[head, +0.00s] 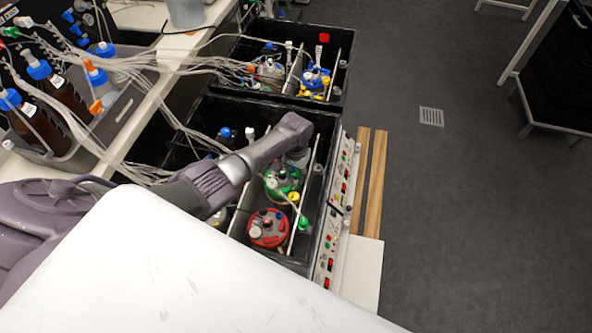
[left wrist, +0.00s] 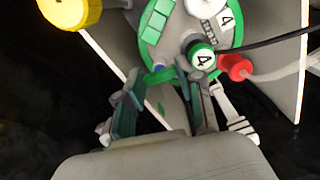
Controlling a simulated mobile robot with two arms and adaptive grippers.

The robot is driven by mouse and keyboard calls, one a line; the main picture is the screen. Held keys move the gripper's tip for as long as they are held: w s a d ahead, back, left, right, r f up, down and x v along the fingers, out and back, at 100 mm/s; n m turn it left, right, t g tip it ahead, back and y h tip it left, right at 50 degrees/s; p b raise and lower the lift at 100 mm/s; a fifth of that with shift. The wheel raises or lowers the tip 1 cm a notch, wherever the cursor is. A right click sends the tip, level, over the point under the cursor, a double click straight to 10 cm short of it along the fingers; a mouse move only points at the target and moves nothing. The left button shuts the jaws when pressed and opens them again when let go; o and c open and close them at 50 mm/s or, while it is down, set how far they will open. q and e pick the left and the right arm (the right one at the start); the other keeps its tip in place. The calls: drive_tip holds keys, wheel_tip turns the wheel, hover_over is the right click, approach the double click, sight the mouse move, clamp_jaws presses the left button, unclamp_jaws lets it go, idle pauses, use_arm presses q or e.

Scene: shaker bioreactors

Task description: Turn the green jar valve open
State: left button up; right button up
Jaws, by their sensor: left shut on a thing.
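The green jar (head: 283,182) stands in the near black bin in the head view, partly covered by my left arm. In the left wrist view its green-rimmed lid (left wrist: 152,28) fills the top, with labels reading 4. A green cap marked 4 (left wrist: 202,57) and a red fitting (left wrist: 236,67) sit at the lid's near side. My left gripper (head: 298,160) reaches down to the jar's far side. In the left wrist view its fingers (left wrist: 168,82) are at the lid's near edge, shut on a part there; exactly which part is unclear. My right gripper is out of view.
A red-lidded jar (head: 268,230) stands just nearer in the same bin. A second black bin (head: 232,76) behind holds a blue-topped jar (head: 315,78). Loose tubes run to brown bottles (head: 40,125) at left. A control panel (head: 335,210) lines the right side; floor beyond is clear.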

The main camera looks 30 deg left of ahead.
sight(297, 175)
use_arm(q)
drive_tip(key=shift+d+n, duration=0.15)
drive_tip(key=shift+n, duration=0.35)
drive_tip(key=o, duration=1.2)
drive_tip(key=shift+s, duration=0.1)
drive_tip(key=shift+c, duration=0.2)
drive_tip(key=shift+r, duration=4.05)
